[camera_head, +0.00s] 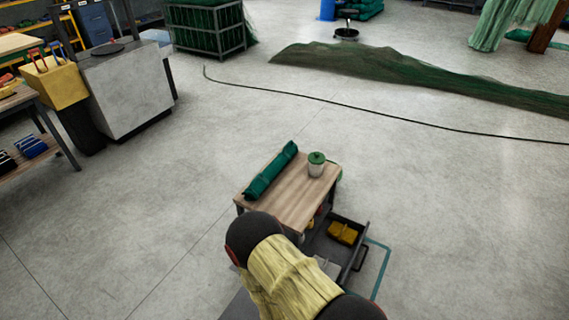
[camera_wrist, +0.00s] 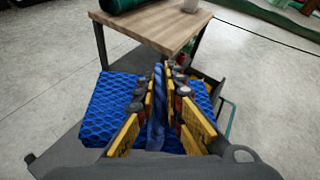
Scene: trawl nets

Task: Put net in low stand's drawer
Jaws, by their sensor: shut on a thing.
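The low stand (camera_head: 284,205) has a wooden top, which also shows at the top of the wrist view (camera_wrist: 155,28). Its dark drawer (camera_head: 352,264) is pulled out on the right side, with a yellow thing (camera_head: 343,233) inside. In the wrist view my gripper (camera_wrist: 165,82) has yellow-sided fingers shut on a folded blue net (camera_wrist: 112,108), with a ridge of it pinched between them. The net spreads out on both sides below the fingers, in front of the stand. In the head view my arm hides the gripper and the net.
A dark hose (camera_head: 400,121) crosses the floor beyond, near a green net heap (camera_head: 420,75). A grey cabinet (camera_head: 125,92) and a bench are at the left. The floor between is clear.

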